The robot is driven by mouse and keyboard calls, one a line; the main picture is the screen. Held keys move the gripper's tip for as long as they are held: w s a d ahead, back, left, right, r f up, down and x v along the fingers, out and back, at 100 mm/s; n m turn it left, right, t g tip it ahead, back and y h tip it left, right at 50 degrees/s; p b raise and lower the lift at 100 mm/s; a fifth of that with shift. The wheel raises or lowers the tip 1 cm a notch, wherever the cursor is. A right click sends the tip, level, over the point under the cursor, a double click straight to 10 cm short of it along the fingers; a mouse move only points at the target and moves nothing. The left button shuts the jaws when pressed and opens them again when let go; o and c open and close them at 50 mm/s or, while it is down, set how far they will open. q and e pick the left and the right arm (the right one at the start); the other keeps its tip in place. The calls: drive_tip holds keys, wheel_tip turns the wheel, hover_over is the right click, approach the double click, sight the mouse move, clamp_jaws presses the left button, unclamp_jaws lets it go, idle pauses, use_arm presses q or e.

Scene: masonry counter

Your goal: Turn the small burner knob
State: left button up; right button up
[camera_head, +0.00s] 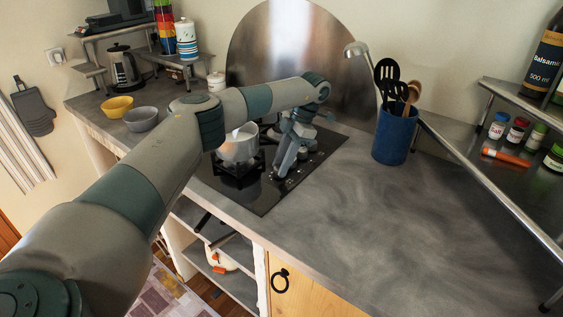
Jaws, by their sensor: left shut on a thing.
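The black hob (250,195) is set into the grey counter. A pot (238,150) stands on its front left burner grate. My left arm reaches in from the left and over the hob. My left gripper (281,175) points down at the hob's right part, where the control knobs are. It is shut on a small knob, which its fingers mostly hide. Small pale marks or knobs show on the hob just right of and in front of the fingertips. I cannot tell the knob's angle. My right gripper is not in view.
A blue utensil holder (393,136) stands right of the hob. A metal shelf (470,140) with spice jars is at the right. Yellow (117,107) and grey (141,119) bowls sit at the left. The counter's front right is clear.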

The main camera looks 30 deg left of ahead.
use_arm(q)
drive_tip(key=shift+d+m+t+y, duration=0.1)
drive_tip(key=shift+m+t+y, duration=0.3)
drive_tip(key=shift+m, duration=1.1)
drive_tip(key=o, duration=0.8)
drive_tip(key=shift+r, duration=0.15)
